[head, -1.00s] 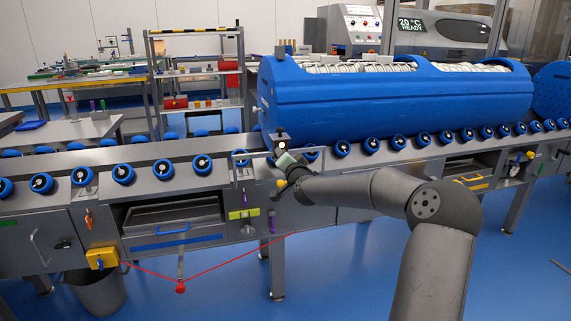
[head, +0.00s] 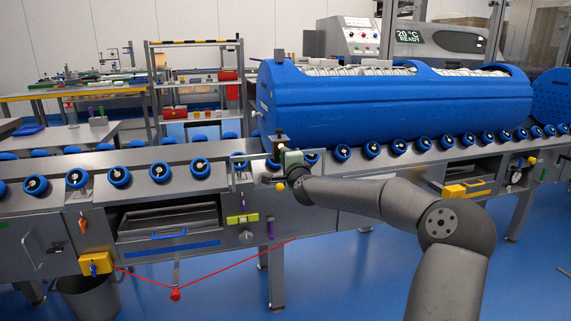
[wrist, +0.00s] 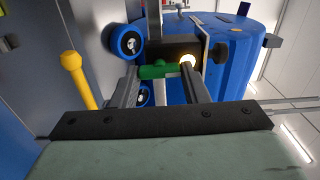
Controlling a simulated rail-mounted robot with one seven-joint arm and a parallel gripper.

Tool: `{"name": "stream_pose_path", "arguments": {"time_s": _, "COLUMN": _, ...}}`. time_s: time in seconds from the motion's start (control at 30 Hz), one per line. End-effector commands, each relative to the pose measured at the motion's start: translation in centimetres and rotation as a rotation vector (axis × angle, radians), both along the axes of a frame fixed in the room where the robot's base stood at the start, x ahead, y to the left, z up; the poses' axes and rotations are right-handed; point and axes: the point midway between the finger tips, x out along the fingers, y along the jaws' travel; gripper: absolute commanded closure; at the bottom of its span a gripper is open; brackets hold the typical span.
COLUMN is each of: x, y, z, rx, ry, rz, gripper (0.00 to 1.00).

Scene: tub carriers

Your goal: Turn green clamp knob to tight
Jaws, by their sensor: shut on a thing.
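The green clamp knob (wrist: 156,71) shows in the wrist view as a short green bar in front of a dark block with a bright round spot. My gripper (wrist: 160,76) has one finger on each side of it and is shut on it. In the head view my gripper (head: 283,158) is at the conveyor's front rail, below the left end of the blue tub (head: 390,108). The knob is hard to make out there, and its turn mark cannot be read.
A yellow-headed handle (wrist: 76,72) stands left of my gripper in the wrist view. A blue roller (wrist: 124,41) is close to the left finger. Rollers line the conveyor (head: 225,178) on both sides. Open blue floor (head: 345,285) lies in front.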

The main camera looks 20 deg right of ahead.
Motion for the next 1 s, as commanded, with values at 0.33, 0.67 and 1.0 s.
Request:
{"name": "stream_pose_path", "arguments": {"time_s": 0.33, "x": 0.01, "y": 0.04, "z": -0.09, "rx": 0.042, "ry": -0.004, "rz": 0.001, "gripper": 0.82}}
{"name": "stream_pose_path", "arguments": {"time_s": 0.67, "x": 0.01, "y": 0.05, "z": -0.08, "rx": 0.042, "ry": -0.005, "rz": 0.001, "gripper": 0.46}}
{"name": "stream_pose_path", "arguments": {"time_s": 1.0, "x": -0.13, "y": 0.02, "z": -0.02, "rx": 0.04, "ry": -0.005, "rz": 0.0, "gripper": 0.37}}
